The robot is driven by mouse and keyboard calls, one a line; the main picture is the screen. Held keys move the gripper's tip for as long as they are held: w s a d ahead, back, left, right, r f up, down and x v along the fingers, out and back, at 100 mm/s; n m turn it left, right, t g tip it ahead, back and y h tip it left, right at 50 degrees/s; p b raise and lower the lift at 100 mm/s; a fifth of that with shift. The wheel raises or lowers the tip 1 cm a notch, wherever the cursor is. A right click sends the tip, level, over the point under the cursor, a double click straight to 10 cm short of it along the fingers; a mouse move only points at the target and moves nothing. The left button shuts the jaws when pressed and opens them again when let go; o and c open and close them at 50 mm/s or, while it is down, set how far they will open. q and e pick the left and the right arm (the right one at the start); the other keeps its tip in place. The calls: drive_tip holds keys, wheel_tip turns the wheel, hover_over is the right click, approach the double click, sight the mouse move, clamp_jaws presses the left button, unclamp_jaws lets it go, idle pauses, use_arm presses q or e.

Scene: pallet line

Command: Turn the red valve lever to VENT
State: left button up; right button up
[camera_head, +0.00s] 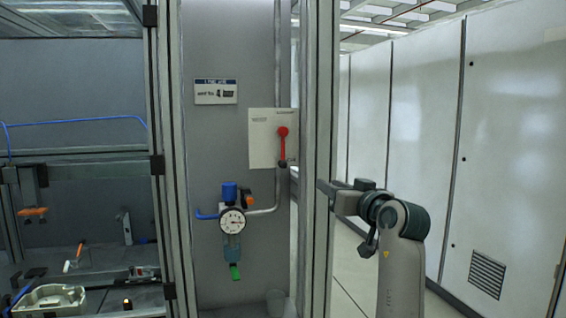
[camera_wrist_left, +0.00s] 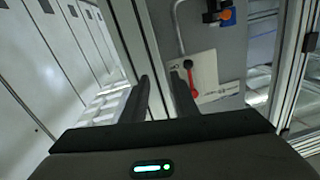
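The red valve lever (camera_head: 283,146) stands upright on a pale plate (camera_head: 262,150), with its round red knob up and its dark pivot at the bottom. Small print on the plate is unreadable, so I cannot tell which position is VENT. My left gripper (camera_head: 324,187) is right of the plate and slightly below the lever, apart from it. In the left wrist view, which is roughly upside down, its two dark fingers (camera_wrist_left: 160,85) are open with nothing between them. The lever (camera_wrist_left: 191,79) shows just beyond the right-hand finger. My right gripper is out of view.
A metal post (camera_head: 319,90) stands between the plate and the white cabinets (camera_head: 420,90). Below the plate is a regulator with a round gauge (camera_head: 233,220) and blue knob. A sign (camera_head: 215,92) hangs upper left. A workbench cell with a tray (camera_head: 50,298) is at left.

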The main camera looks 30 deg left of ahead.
sight(283, 159)
use_arm(q)
drive_tip(key=s+a+r+n+g+y, duration=0.1)
drive_tip(key=s+r+n, duration=0.1)
drive_tip(key=s+r, duration=0.2)
wheel_tip(283, 159, up, 2)
drive_tip(key=shift+s+a+n+g, duration=0.3)
drive_tip(key=shift+s+n+g, duration=0.05)
drive_tip(key=shift+n+g, duration=0.05)
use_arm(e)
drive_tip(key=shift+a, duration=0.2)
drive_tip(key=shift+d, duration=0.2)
